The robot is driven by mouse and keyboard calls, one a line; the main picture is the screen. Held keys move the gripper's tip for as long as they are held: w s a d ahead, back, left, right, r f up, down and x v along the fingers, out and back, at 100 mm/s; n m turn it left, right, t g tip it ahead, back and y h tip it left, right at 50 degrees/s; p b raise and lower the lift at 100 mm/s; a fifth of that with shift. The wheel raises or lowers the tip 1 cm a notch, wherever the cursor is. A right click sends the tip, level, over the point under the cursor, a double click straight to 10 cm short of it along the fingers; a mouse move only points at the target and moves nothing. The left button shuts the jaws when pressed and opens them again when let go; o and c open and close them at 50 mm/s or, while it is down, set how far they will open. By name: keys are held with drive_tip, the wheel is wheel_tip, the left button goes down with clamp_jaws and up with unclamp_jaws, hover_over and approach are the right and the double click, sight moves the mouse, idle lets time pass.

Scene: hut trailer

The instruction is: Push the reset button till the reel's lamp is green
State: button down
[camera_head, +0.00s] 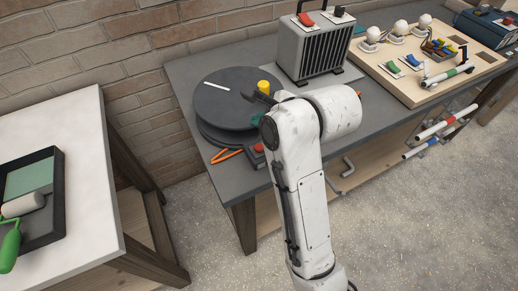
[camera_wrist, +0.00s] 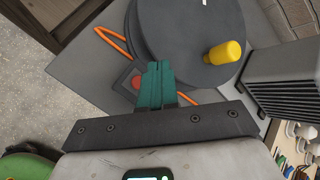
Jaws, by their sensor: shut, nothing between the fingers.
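The reel (camera_head: 238,98) is a dark round drum lying flat on the grey bench, with a yellow knob (camera_head: 264,86) on top. In the wrist view the reel (camera_wrist: 180,25) and its knob (camera_wrist: 222,53) are at the top. A small dark box with a red button (camera_head: 258,147) sits at the reel's near side. The red button (camera_wrist: 136,83) also shows in the wrist view, just left of my fingers. My gripper (camera_wrist: 158,66) has teal fingers, shut together and empty. I cannot tell their height above the bench. I cannot make out the reel's lamp.
An orange cable (camera_head: 226,155) lies by the reel. A grey heater (camera_head: 312,47) stands behind it, and a wooden board (camera_head: 425,92) with bulbs and switches is at right. A white-topped table (camera_head: 92,165) with a paint tray is at left. Floor lies between table and bench.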

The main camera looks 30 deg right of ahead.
sight(261, 150)
drive_tip(key=shift+f+b, duration=2.2)
drive_tip(key=shift+f, duration=0.8)
drive_tip(key=shift+f, duration=0.15)
drive_tip(key=shift+f+b, duration=0.25)
drive_tip(key=shift+b, duration=0.05)
drive_tip(key=shift+f+b, duration=0.4)
drive_tip(key=shift+f, duration=0.1)
drive_tip(key=shift+r, duration=0.2)
drive_tip(key=shift+r+p, duration=0.7)
drive_tip(key=shift+p, duration=0.15)
wheel_tip(261, 150, up, 5)
drive_tip(key=p, duration=0.4)
drive_tip(key=shift+r+p, duration=0.1)
drive_tip(key=shift+p, duration=0.2)
